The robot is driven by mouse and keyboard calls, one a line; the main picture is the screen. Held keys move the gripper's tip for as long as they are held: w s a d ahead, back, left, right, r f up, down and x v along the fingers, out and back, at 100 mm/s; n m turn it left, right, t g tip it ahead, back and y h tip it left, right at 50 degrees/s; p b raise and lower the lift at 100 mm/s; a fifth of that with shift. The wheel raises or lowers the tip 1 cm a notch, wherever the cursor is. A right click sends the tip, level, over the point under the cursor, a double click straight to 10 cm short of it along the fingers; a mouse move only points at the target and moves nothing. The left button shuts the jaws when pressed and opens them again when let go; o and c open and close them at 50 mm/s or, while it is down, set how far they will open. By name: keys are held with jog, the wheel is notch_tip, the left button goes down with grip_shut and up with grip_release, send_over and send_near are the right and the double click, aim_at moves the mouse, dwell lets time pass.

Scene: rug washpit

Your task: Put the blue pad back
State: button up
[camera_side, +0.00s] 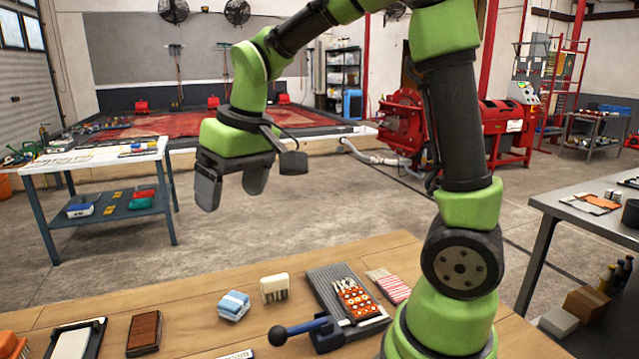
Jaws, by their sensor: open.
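A small light-blue and white block, the only pad-like blue thing on the near wooden table (200,275), looks like the blue pad (234,306). It lies left of a cream brush-like block (274,289), and a gap of bare wood shows between them. My gripper (232,190) points down, high above the table and above the pad in the picture. Its two dark fingers are apart with nothing between them. The pad is in full view.
A black tray with a white slab (76,343) and a brown block (144,333) lie to the left. A grey ribbed board (331,281) bears an orange patterned piece (357,300), beside a black-knobbed lever (298,330) and a striped cloth (390,286). Bare wood lies behind the pad.

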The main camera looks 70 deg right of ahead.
jog(key=s+a+r+m+t, duration=0.1)
jog(key=s+a+r+t, duration=0.1)
jog(key=s, duration=0.5)
jog(key=s+a+r+m+t+y, duration=0.1)
jog(key=s+a+r+t, duration=0.1)
jog(key=s, duration=0.6)
